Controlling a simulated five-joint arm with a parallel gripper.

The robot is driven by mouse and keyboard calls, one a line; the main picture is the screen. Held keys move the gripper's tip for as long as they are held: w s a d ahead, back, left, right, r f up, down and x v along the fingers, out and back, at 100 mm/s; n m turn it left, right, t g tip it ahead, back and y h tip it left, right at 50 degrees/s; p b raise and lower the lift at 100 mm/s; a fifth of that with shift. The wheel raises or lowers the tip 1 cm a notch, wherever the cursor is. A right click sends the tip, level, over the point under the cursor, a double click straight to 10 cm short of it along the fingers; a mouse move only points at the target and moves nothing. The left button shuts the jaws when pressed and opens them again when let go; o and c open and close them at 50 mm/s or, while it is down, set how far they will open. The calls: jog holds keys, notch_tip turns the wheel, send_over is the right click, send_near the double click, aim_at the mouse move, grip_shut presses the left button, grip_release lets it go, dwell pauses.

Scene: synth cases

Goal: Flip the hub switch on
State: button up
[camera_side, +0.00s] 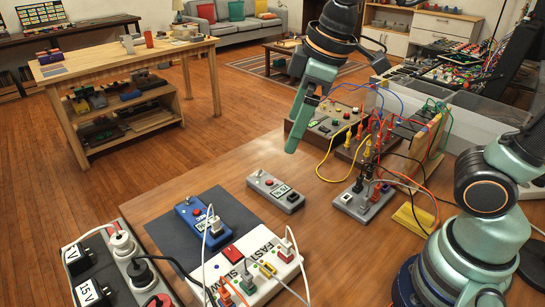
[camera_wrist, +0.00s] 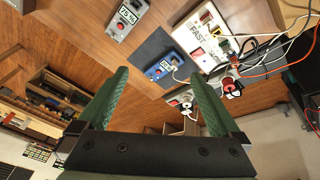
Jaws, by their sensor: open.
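The hub is a white box (camera_side: 262,274) lettered FAST, at the table's front edge in the side view, with several cables plugged in. Its red switch (camera_side: 233,254) is on its top, near the blue pedal; its position is too small to tell. In the wrist view the hub (camera_wrist: 188,32) is at upper right, with a red switch (camera_wrist: 198,52) near its lower edge. My gripper (camera_side: 297,140) is open and empty, above the table behind the hub and well apart from it. Its two fingers (camera_wrist: 158,80) are spread in the wrist view.
A blue pedal (camera_side: 188,213) lies on a dark mat (camera_side: 170,238) beside the hub. A grey pedal (camera_side: 272,190) lies behind. Cabled modules (camera_side: 366,203) stand to the right. Loose cables rise around the hub.

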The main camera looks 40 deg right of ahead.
jog(key=s+d+f+m+t+h, duration=0.1)
jog(key=s+d+f+m+t, duration=0.1)
jog(key=d+m, duration=0.6)
jog(key=shift+s+d+f, duration=0.3)
jog(key=shift+d+f, duration=0.05)
jog(key=shift+d, duration=0.15)
